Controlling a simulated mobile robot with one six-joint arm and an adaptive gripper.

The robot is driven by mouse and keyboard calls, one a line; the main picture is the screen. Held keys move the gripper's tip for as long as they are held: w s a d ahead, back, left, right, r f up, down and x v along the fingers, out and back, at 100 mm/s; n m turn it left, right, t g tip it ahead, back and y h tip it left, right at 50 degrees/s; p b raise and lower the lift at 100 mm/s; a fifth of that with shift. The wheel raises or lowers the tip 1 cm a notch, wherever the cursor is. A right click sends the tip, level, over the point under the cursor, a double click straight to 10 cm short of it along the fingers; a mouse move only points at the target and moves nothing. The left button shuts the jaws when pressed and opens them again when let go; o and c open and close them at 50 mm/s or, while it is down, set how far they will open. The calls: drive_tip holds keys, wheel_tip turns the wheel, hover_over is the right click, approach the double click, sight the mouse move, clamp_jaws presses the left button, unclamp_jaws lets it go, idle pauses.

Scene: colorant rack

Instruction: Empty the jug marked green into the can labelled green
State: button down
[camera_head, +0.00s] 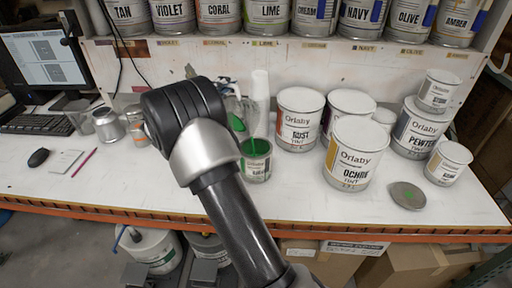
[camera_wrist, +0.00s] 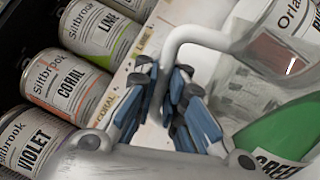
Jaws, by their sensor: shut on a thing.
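The clear jug (camera_wrist: 272,50) holds green liquid (camera_wrist: 280,130) and has a tag reading "GREE…" at the lower right of the wrist view. My gripper (camera_wrist: 172,98) is shut on the jug's pale handle. In the head view my arm hides most of the jug and gripper; green liquid (camera_head: 237,122) shows beside the arm. The jug looks tilted. A small open can (camera_head: 257,168) with a green band stands on the bench just below it, with green at its mouth. Its label is too small to read.
Cans marked RUST (camera_head: 298,125), OCHRE (camera_head: 353,158) and PEWTER (camera_head: 418,130) stand to the right. A grey lid with a green smear (camera_head: 407,195) lies near the front edge. Left are a metal pot (camera_head: 107,126), mouse and keyboard. A shelf of cans runs above.

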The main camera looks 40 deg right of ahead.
drive_tip(key=shift+s+r+m+g+b, duration=0.15)
drive_tip(key=shift+s+r+m+b, duration=0.3)
drive_tip(key=shift+s+b, duration=0.3)
drive_tip(key=shift+s+r+m+g+b, duration=0.15)
drive_tip(key=shift+s+r+m+b, duration=0.1)
drive_tip(key=shift+s+m+b, duration=0.4)
idle(2.2)
